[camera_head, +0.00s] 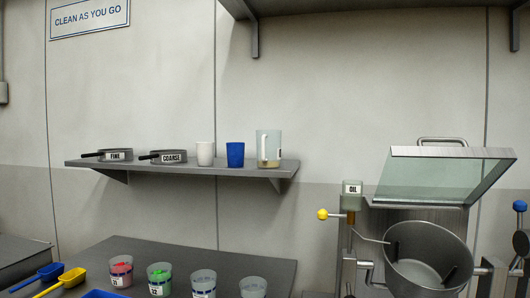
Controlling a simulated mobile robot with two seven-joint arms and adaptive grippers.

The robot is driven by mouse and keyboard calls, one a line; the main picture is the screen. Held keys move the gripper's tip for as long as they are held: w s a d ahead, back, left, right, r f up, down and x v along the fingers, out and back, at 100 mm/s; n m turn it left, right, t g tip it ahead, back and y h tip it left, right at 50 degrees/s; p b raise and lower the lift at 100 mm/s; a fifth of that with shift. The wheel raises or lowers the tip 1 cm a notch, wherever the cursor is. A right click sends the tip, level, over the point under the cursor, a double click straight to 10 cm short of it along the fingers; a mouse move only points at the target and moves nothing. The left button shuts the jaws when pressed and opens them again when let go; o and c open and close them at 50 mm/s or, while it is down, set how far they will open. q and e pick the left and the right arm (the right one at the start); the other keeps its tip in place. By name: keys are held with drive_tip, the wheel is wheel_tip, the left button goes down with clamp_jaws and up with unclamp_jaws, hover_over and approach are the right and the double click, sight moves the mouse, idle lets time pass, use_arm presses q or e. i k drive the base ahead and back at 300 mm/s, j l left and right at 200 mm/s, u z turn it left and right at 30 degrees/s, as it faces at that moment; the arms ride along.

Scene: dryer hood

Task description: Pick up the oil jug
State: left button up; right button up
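A clear jug (269,146) stands upright at the right end of the wall shelf (190,170). It has a pale handle and a little yellowish liquid at the bottom, and I take it to be the oil jug. It bears no label that I can read. A small clear container labelled OIL (352,188) sits lower right on the mixing machine, left of its raised lid. Neither of my grippers shows in the head view, and nothing is touching the jug.
A blue cup (235,154), a white cup (205,153) and sieves labelled COARSE (170,157) and FINE (115,155) share the shelf. Below is a dark table (220,266) with several tubs and scoops. A steel pan (428,262) with open glass lid (440,180) stands right.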

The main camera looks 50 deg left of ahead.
sight(268, 144)
drive_tip(key=u, duration=1.5)
